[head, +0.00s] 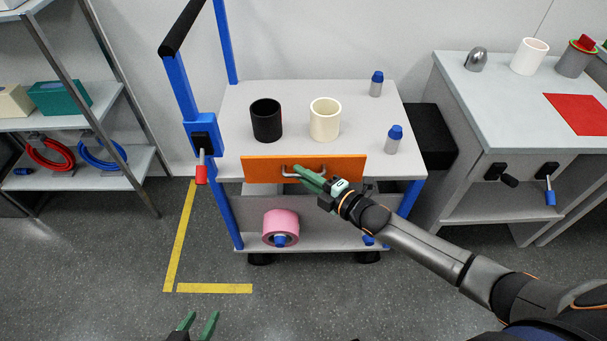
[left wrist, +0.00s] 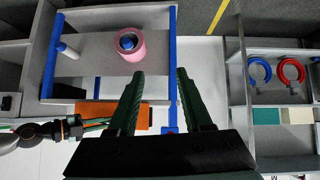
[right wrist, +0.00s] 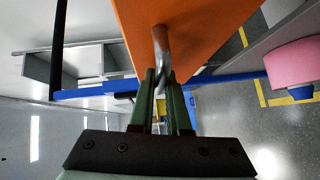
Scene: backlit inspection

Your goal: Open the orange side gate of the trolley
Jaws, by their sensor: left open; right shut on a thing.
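The orange side gate (head: 258,170) runs along the front edge of the trolley's top deck (head: 345,93). Its grey bar handle (head: 288,171) is on its outer face. My right gripper (head: 306,177) is shut on this handle; the right wrist view shows the handle (right wrist: 161,45) running between the fingers (right wrist: 162,95). I cannot tell whether the gate is slightly tilted. My left gripper (head: 198,323) is open and empty, low in front of the trolley and apart from it. In the left wrist view, the gate (left wrist: 118,112) lies beyond its fingers (left wrist: 158,75).
A black cup (head: 266,121), a cream cup (head: 325,120) and two blue-capped bottles (head: 376,84) stand on the top deck. A red-handled lever (head: 202,172) hangs at the left post. A pink roll (head: 281,224) is on the lower shelf. A bench (head: 500,115) stands right; floor in front is clear.

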